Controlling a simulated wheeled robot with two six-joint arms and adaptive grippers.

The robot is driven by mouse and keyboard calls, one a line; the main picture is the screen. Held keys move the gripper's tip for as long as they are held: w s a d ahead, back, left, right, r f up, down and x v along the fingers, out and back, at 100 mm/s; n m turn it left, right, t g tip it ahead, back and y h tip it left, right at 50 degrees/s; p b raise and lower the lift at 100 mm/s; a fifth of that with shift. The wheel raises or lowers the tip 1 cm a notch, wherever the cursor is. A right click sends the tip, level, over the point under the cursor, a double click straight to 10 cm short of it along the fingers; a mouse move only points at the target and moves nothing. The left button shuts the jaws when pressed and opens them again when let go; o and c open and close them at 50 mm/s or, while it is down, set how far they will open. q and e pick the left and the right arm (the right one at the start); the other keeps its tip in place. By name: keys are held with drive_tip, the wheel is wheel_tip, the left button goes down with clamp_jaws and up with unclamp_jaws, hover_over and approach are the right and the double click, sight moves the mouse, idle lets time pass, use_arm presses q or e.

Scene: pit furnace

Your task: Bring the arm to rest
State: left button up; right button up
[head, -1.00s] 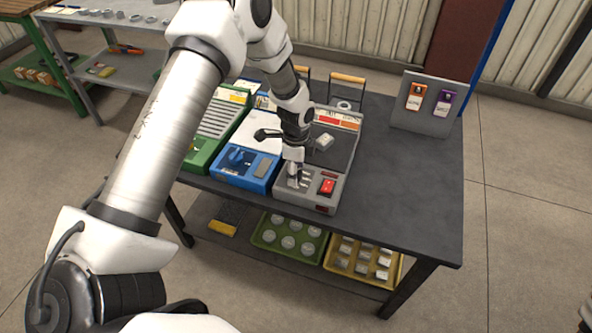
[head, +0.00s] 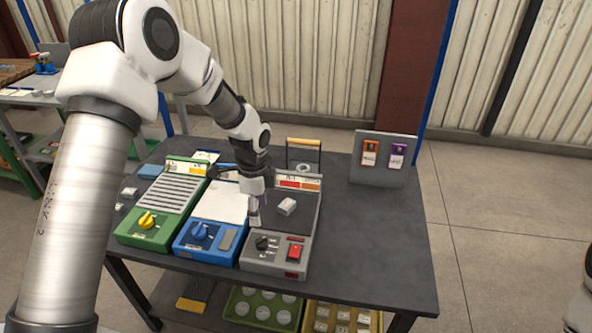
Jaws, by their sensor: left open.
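My left arm comes in from the left in the head view and reaches over the dark table (head: 370,255). My left gripper (head: 254,218) points down above the seam between the blue device and the grey device (head: 270,262). It is open and holds nothing that I can see. A small pale block (head: 287,206) lies on the grey device's dark top, just right of the gripper and apart from it. Only a bit of my right arm shows at the right edge; its gripper is out of view.
A blue device (head: 205,245) and a green device (head: 150,228) stand left of the grey one. A grey stand (head: 383,160) with orange and purple tags is at the back right. The table's right part is clear. Green and yellow trays (head: 340,319) sit on the shelf below.

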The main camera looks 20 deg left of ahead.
use_arm(q)
drive_tip(key=shift+g, duration=0.9)
drive_tip(key=s+f, duration=0.1)
drive_tip(key=f, duration=0.1)
drive_tip(key=s+f, duration=0.1)
drive_tip(key=f, duration=0.1)
drive_tip(key=s+d+f, duration=0.1)
drive_tip(key=s+f, duration=0.1)
drive_tip(key=shift+s+f, duration=0.1)
drive_tip(key=shift+f, duration=0.2)
drive_tip(key=s+d+f+n+g, duration=0.1)
drive_tip(key=s+d+f+n, duration=0.3)
drive_tip(key=s, duration=0.6)
drive_tip(key=s+d+f+n+g, duration=0.1)
drive_tip(key=s+f, duration=0.6)
drive_tip(key=s, duration=0.2)
drive_tip(key=s+d+f+n, duration=0.3)
drive_tip(key=s+f, duration=0.2)
drive_tip(key=s, duration=0.5)
drive_tip(key=w+n+t, duration=0.1)
drive_tip(key=n, duration=0.1)
drive_tip(key=w+n+t, duration=0.1)
drive_tip(key=w+n, duration=0.1)
drive_tip(key=w+n+t, duration=0.1)
drive_tip(key=n, duration=0.2)
drive_tip(key=shift+w+a+r+t, duration=0.25)
drive_tip(key=shift+r+t, duration=0.15)
drive_tip(key=shift+c, duration=0.3)
